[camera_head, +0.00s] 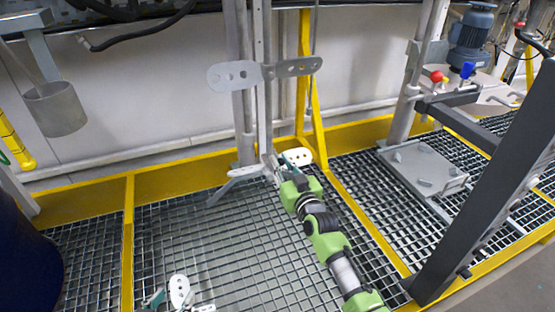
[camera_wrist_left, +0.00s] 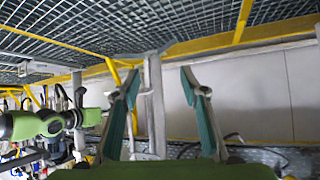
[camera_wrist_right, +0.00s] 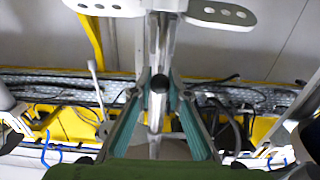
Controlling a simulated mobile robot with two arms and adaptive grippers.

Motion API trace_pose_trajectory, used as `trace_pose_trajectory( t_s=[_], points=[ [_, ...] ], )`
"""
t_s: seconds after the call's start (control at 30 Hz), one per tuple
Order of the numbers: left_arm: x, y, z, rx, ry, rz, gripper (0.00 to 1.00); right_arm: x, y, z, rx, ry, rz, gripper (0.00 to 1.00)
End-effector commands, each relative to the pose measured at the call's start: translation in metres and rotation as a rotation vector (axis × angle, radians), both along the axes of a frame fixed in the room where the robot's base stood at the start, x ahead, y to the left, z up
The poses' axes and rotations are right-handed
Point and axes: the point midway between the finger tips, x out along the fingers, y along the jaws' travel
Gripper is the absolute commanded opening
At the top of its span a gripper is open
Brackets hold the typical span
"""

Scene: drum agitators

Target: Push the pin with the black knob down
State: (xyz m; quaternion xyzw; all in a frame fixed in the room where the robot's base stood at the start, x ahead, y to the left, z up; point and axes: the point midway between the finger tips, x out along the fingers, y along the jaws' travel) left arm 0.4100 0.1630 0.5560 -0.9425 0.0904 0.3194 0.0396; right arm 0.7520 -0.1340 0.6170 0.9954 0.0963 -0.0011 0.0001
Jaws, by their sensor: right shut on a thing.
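The black knob (camera_wrist_right: 158,83) of the pin sits between my right fingertips in the right wrist view, in front of an upright metal post (camera_wrist_right: 153,48). My right gripper (camera_wrist_right: 158,90) is shut on the knob. In the head view my right gripper (camera_head: 272,168) is low at the foot of the post (camera_head: 264,100), and the knob cannot be made out there. The pin's shaft is hidden. My left gripper (camera_wrist_left: 158,85) is open and empty in the left wrist view. It shows only partly at the bottom edge of the head view (camera_head: 165,301).
A grey plate with holes (camera_head: 265,73) is fixed across the post. Yellow beams (camera_head: 165,187) frame the grating floor (camera_head: 215,240). A metal cup (camera_head: 56,108) hangs at the left. A dark slanted beam (camera_head: 495,180) stands at the right. The grating in the middle is clear.

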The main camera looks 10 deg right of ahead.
Motion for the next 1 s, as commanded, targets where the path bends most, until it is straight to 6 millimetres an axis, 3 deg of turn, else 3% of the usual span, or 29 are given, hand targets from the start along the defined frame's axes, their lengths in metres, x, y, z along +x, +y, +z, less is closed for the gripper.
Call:
trace_pose_trajectory(
  t_s=[0.77,0.8,0.87,1.0],
  points=[
    [0.015,-0.007,0.016,-0.023,-0.095,-0.008,0.4,0.0,0.0,-0.004,0.001,-0.004,0.0,0.04],
    [0.015,-0.007,0.017,-0.023,-0.098,-0.009,0.4,0.0,0.0,-0.004,0.001,-0.004,0.0,0.24],
    [0.016,-0.007,0.017,-0.023,-0.098,-0.009,0.4,0.0,0.0,-0.003,0.001,-0.004,0.0,0.39],
    [0.015,-0.007,0.017,-0.023,-0.097,-0.009,0.4,0.0,0.0,-0.004,0.001,-0.003,0.0,0.39]
  ],
)
